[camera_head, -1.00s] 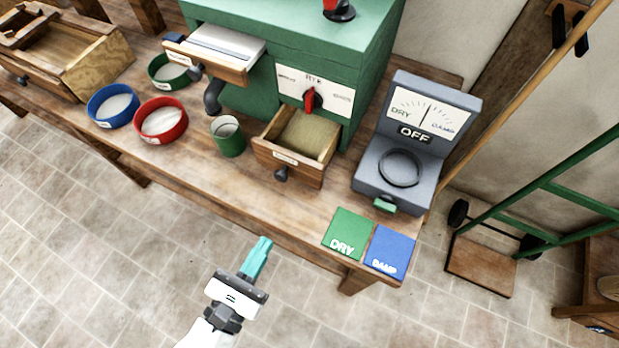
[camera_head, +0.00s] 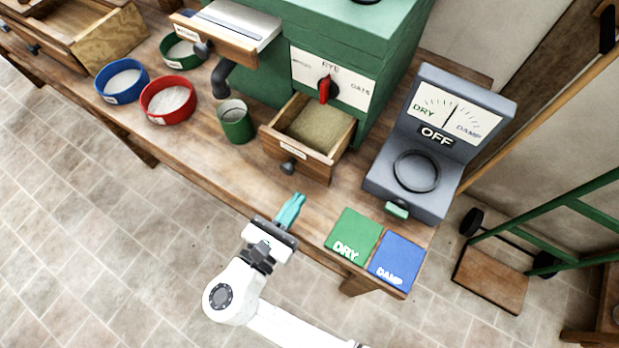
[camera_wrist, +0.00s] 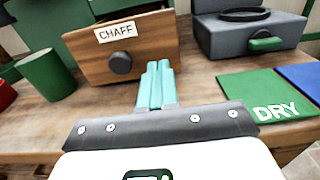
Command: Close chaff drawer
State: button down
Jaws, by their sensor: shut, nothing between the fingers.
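The chaff drawer (camera_head: 305,158) stands pulled out from the lower front of the green mill (camera_head: 390,50), with tan chaff inside. Its wooden front shows in the wrist view (camera_wrist: 150,50) with a "CHAFF" label and a dark round knob (camera_wrist: 120,63). My gripper (camera_head: 296,200) is shut and empty, its teal fingers held together just in front of the drawer, near the table's front edge. In the wrist view my fingertips (camera_wrist: 158,68) appear just right of the knob, over the drawer front. Whether they touch it I cannot tell.
A green cup (camera_head: 236,125) stands left of the drawer. A grey meter reading "OFF" (camera_head: 430,145) stands to the right. Green DRY (camera_head: 353,235) and blue DAMP (camera_head: 398,257) mats lie at front right. Red (camera_head: 168,100) and blue (camera_head: 122,82) bowls are at left. Another drawer (camera_head: 215,40) is open above.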

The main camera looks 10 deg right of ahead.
aim_at(317, 172)
jog(key=shift+p+x, duration=0.35)
jog(key=shift+x, duration=2.55)
